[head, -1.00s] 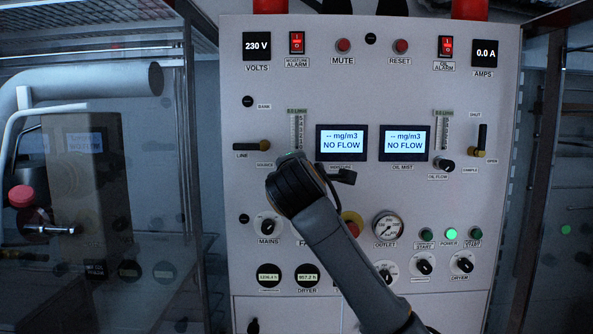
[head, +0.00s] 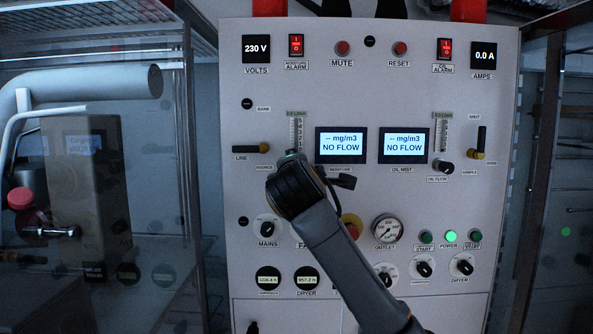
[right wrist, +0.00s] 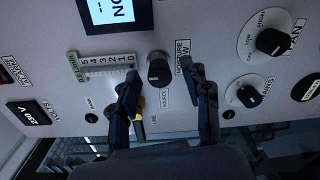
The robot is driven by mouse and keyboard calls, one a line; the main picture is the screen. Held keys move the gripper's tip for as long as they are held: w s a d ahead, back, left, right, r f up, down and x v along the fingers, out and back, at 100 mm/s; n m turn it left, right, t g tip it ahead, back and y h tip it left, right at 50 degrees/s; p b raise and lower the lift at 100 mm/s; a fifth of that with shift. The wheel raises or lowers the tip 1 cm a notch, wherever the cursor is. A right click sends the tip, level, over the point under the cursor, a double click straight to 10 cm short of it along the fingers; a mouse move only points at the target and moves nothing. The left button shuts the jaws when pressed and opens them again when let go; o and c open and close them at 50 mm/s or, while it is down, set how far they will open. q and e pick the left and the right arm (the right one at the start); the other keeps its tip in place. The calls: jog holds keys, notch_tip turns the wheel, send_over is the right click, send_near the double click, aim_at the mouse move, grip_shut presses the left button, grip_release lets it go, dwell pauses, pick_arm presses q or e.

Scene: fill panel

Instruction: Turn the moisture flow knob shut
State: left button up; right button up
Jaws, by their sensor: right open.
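The moisture flow knob (right wrist: 158,70) is a black round knob on the grey panel, at the foot of the moisture flow scale (right wrist: 106,61). In the right wrist view my right gripper (right wrist: 160,76) is open, with one finger to each side of the knob. A gap shows between each finger and the knob, and I cannot tell how deep the fingers reach. In the head view my right gripper (head: 292,165) covers the knob, and its fingers are mostly hidden behind the hand. My left gripper is not in view.
The moisture display (head: 341,145) and oil mist display (head: 404,145) both read NO FLOW. The oil flow knob (head: 443,167), mains knob (head: 268,227) and outlet gauge (head: 387,229) are also on the panel.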

jog(key=s, duration=1.2)
jog(key=shift+r, duration=0.25)
